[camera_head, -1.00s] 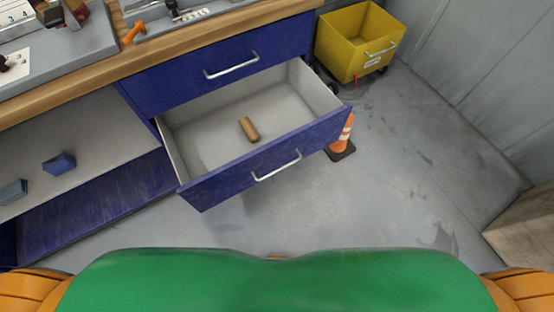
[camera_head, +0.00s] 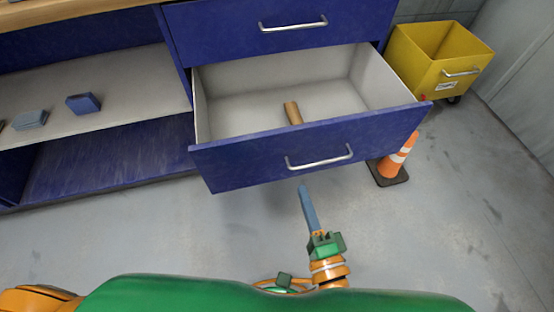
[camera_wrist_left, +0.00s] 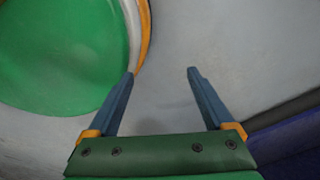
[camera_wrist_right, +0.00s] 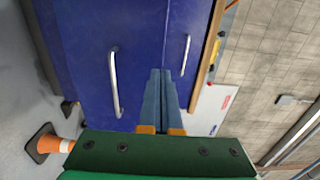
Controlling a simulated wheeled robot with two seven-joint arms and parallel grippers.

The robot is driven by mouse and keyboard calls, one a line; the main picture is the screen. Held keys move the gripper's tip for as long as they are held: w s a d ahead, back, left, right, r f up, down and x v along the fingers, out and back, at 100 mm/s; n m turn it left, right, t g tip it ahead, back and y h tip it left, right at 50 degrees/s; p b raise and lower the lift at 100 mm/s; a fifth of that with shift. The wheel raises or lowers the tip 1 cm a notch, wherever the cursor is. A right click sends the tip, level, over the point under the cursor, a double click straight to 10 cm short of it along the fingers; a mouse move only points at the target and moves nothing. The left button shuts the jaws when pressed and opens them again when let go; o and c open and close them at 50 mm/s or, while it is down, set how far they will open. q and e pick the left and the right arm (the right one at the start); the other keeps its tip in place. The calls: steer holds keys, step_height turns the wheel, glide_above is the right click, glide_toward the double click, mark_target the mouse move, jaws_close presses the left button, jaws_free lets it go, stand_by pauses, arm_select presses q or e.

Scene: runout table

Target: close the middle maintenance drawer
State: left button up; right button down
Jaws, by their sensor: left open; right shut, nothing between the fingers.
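The middle drawer (camera_head: 250,160) is blue with a silver handle (camera_head: 320,160). It is pulled well out of the cabinet, and a tan cylinder (camera_head: 293,113) lies inside it. My right gripper (camera_head: 304,190) is shut and empty, just in front of the drawer face and below its handle, apart from it as far as I can tell. The right wrist view shows the shut fingers (camera_wrist_right: 160,75) beside the drawer's handle (camera_wrist_right: 114,82). My left gripper (camera_wrist_left: 163,72) is open and empty over the floor, seen only in the left wrist view.
A shut blue drawer (camera_head: 230,38) is above. A yellow bin (camera_head: 440,60) and an orange-white cone (camera_head: 398,155) stand to the right; the cone is close to the drawer's right corner. An open shelf (camera_head: 130,110) at left holds small blue blocks. The floor in front is clear.

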mark_target(284, 134)
steer(key=x, duration=1.3)
steer(key=shift+w+r, duration=0.1)
steer(key=shift+w, duration=0.25)
